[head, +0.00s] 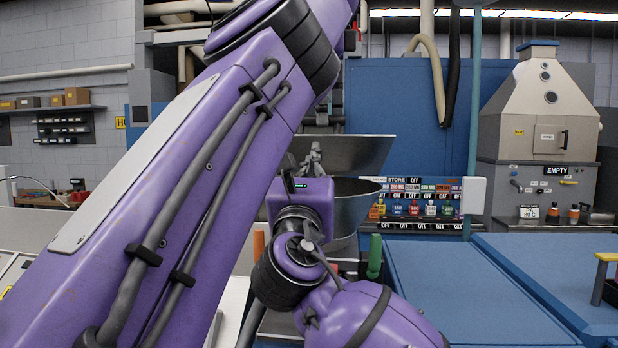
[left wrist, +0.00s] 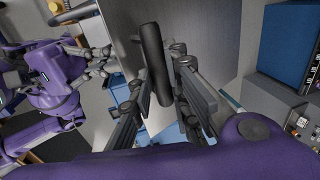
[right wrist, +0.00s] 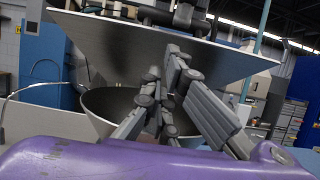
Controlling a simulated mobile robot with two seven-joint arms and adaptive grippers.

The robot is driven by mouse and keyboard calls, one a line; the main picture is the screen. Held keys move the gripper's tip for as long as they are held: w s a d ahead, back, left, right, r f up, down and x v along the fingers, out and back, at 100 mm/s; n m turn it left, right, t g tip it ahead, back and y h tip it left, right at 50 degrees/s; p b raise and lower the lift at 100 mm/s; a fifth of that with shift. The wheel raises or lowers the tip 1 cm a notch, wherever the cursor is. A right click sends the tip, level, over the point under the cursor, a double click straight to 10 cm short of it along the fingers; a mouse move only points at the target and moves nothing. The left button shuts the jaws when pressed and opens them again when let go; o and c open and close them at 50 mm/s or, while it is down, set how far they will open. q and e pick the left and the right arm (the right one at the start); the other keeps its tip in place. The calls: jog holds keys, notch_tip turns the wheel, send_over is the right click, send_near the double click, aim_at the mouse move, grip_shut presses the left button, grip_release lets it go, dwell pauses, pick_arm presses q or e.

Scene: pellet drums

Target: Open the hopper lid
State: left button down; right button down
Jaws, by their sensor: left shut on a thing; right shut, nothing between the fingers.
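The grey hopper lid (head: 365,150) is raised and tilted above the hopper bowl (head: 355,205), with a clear gap between them. In the left wrist view my left gripper (left wrist: 166,90) is closed around the dark bar handle (left wrist: 153,50) of the lid (left wrist: 222,45). In the head view my own left arm hides much of that side. My right gripper (right wrist: 165,68) is shut and empty, in front of the gap between the lid (right wrist: 125,50) and bowl (right wrist: 105,103); I cannot tell if it touches the lid. It also shows in the head view (head: 313,155).
A blue panel (head: 395,95) stands behind the hopper. A rack of coloured bottles (head: 415,208) is to its right, then a beige hopper unit (head: 545,95) marked EMPTY. Blue flat tops (head: 450,285) fill the right front.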

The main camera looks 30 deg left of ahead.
pick_arm(q)
jog(key=shift+w+a+f, duration=0.1)
jog(key=shift+w+f, duration=0.1)
pick_arm(e)
jog(key=shift+w+a, duration=0.1)
jog(key=shift+w, duration=0.2)
jog(key=shift+w+r, duration=0.1)
jog(key=shift+r, duration=0.55)
pick_arm(q)
jog(key=shift+f, duration=0.15)
pick_arm(e)
jog(key=shift+w+r, duration=0.2)
jog(key=shift+r, duration=0.1)
pick_arm(q)
jog(key=c, duration=2)
grip_release()
jog(key=o, duration=0.4)
jog(key=shift+w+a, duration=0.1)
jog(key=shift+w, duration=0.1)
jog(key=shift+c, duration=0.2)
pick_arm(e)
jog(key=shift+w+a+f, duration=0.1)
jog(key=shift+a, duration=0.15)
pick_arm(q)
jog(key=shift+s, duration=0.1)
jog(key=shift+r, duration=0.2)
